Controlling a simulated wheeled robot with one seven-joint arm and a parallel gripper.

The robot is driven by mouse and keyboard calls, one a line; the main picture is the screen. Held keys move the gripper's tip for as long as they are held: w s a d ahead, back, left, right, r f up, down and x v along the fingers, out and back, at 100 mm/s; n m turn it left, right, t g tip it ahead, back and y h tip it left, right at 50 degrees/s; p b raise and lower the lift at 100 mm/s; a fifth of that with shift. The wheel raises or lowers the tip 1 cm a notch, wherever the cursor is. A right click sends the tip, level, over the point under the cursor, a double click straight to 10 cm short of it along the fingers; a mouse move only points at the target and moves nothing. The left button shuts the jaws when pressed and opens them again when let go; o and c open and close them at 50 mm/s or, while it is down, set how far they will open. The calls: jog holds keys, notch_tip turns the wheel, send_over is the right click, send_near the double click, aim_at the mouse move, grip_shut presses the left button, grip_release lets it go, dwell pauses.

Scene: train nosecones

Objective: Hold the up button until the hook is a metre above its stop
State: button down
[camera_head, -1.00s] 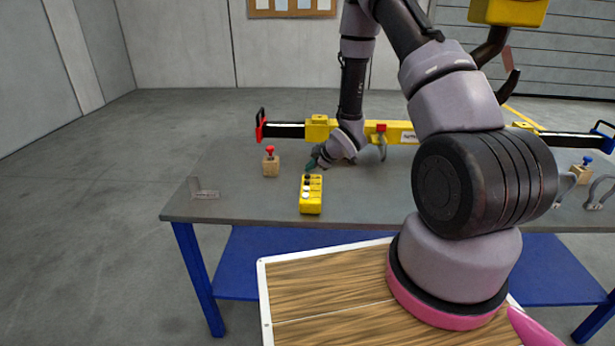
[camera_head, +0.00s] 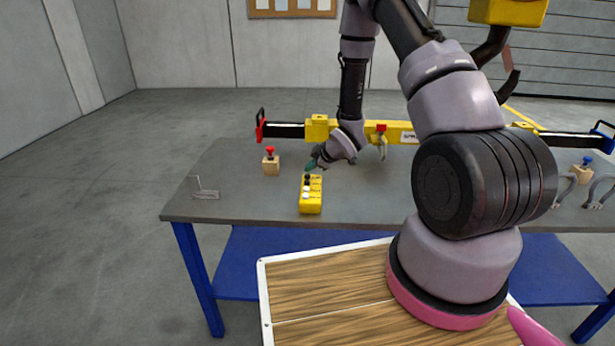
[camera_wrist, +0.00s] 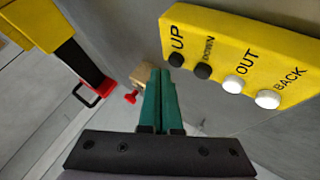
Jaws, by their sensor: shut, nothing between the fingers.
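The yellow control box (camera_head: 311,203) lies on the grey table, its buttons on the top face. In the wrist view the box (camera_wrist: 255,48) shows black UP (camera_wrist: 176,60) and DOWN (camera_wrist: 203,71) buttons, then white OUT (camera_wrist: 233,84) and BACK (camera_wrist: 268,98) buttons. My gripper (camera_head: 312,163) is over the far end of the box, by the black buttons. In the wrist view its green fingers (camera_wrist: 160,76) are shut and empty, beside the UP button; contact cannot be told. The dark hook (camera_head: 510,86) hangs under a yellow block (camera_head: 508,11) at upper right; its stop cannot be made out.
A yellow and black beam (camera_head: 400,132) lies across the table behind the box. A red-knobbed wooden block (camera_head: 271,164) is left of the box, a blue-knobbed block (camera_head: 583,171) far right. A small metal bracket (camera_head: 205,193) is at the left edge.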

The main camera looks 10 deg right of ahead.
jog(key=shift+f, duration=0.35)
